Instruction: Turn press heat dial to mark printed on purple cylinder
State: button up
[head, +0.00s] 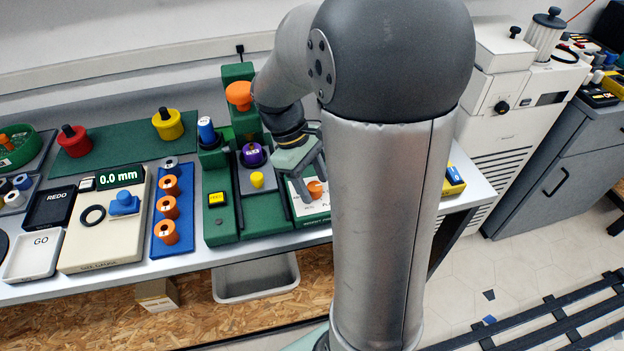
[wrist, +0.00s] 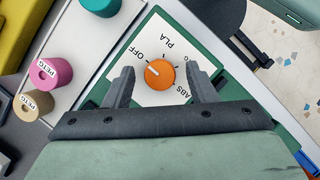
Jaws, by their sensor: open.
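The press heat dial is an orange knob (head: 316,189) on a white plate at the right of the green press (head: 265,222). In the wrist view the orange dial (wrist: 160,76) has a white pointer line toward OFF; PLA and ABS also read on its plate, and another mark is partly hidden. My gripper (head: 309,178) is open above the dial, its fingers (wrist: 160,70) on either side of it in the wrist view, with gaps showing. The purple cylinder (head: 253,155) stands upright on the press; its label is too small to read.
In the wrist view, a pink cylinder (wrist: 50,73) and a tan cylinder (wrist: 35,106) both read PETG, near a teal one (wrist: 101,5). A yellow knob (head: 257,180) and blue-topped cylinder (head: 206,130) stand left of my gripper. A blue rack (head: 172,246) holds orange cylinders.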

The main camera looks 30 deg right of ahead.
jog(key=c, duration=1)
jog(key=shift+o, duration=0.2)
jog(key=m+y+p, duration=0.1)
jog(key=m, duration=0.1)
jog(key=m+y+p, duration=0.1)
jog(key=m, duration=0.2)
jog(key=shift+d+r+m+g, duration=0.1)
jog(key=shift+d+m+g, duration=0.05)
jog(key=shift+m+g, duration=0.2)
jog(key=m+y+p, duration=0.1)
jog(key=m, duration=0.2)
jog(key=m+y+p, duration=0.1)
jog(key=m, duration=0.2)
jog(key=shift+d, duration=0.2)
jog(key=o, duration=1)
jog(key=shift+c, duration=0.2)
